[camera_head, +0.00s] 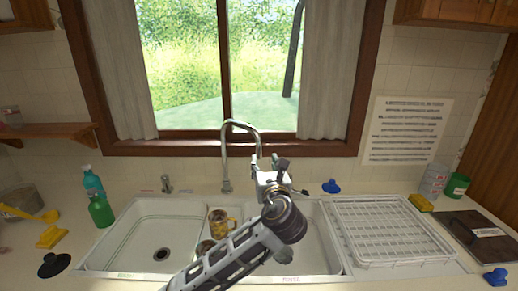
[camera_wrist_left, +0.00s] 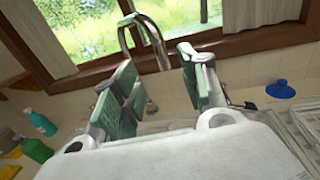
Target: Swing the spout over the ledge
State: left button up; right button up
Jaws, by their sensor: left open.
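The spout (camera_head: 241,123) is a chrome gooseneck rising from the back of the sink, its downturned end over the sink's middle. My left gripper (camera_head: 270,165) is close to that end, at its right in the head view. In the left wrist view, the spout (camera_wrist_left: 124,38) arches beyond the green-padded fingers of my left gripper (camera_wrist_left: 160,70), its end showing in the gap between them. The fingers are apart; I cannot tell whether either touches the spout. The ledge (camera_head: 204,208) looks like the sink divider, partly hidden by my arm. My right gripper is not in view.
The left basin (camera_head: 130,235) is empty; my arm covers much of the right basin (camera_head: 320,250). Mugs (camera_head: 220,226) sit in the middle compartment. A white rack (camera_head: 385,230) is at right. Green bottles (camera_head: 100,210) stand at left. A blue stopper (camera_head: 331,186) lies behind the sink.

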aim_at(259, 149)
pick_arm(q)
jog(key=shift+w+a+p, duration=0.2)
jog(key=shift+w+a, duration=0.1)
jog(key=shift+w, duration=1.8)
jog(key=shift+w+a+p, duration=0.15)
jog(key=shift+w+a, duration=0.2)
jog(key=shift+w, duration=1.8)
jog(key=shift+w+a+p, duration=0.2)
jog(key=shift+w+a, duration=0.1)
jog(key=shift+w, duration=1.8)
grip_shut()
